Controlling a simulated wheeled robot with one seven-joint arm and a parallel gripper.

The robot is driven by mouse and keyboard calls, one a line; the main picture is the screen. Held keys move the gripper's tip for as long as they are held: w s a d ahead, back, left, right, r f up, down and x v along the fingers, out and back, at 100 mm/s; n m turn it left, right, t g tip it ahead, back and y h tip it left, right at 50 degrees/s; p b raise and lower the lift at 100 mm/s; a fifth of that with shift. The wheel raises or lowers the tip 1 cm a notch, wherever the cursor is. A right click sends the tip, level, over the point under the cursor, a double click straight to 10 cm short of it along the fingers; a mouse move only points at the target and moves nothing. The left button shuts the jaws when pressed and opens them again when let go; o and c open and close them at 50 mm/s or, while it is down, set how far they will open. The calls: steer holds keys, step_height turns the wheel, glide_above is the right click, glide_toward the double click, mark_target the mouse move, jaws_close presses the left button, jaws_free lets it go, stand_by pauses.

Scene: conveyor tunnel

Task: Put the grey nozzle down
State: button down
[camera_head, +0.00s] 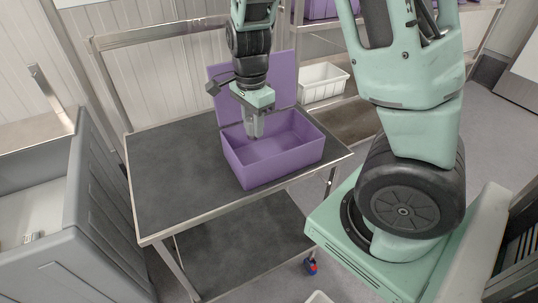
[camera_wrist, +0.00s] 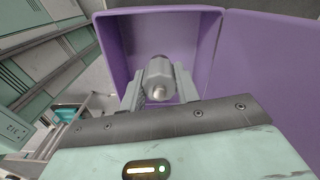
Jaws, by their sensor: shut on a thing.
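My gripper (camera_head: 254,124) reaches down over the open purple box (camera_head: 262,172) on the cart. In the wrist view my gripper (camera_wrist: 159,88) is shut on the grey nozzle (camera_wrist: 160,76), a short, rounded grey part with a lighter end, held between the two fingers. The nozzle is over the inside of the purple box (camera_wrist: 112,45); I cannot tell its height above the floor of the box. In the head view the nozzle is not clearly distinguishable from the fingers. The visible part of the box floor looks empty.
The box's purple lid (camera_head: 283,80) stands open behind it. The cart's dark top (camera_head: 172,170) is clear to the left of the box. A white bin (camera_head: 322,82) sits on a shelf behind. A large grey container (camera_head: 95,215) stands at the left.

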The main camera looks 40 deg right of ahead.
step_height(320, 180, down, 9)
steer(key=shift+b, duration=0.45)
steer(key=shift+f, duration=0.1)
steer(key=c, duration=1)
jaws_free()
steer(key=shift+c, duration=0.2)
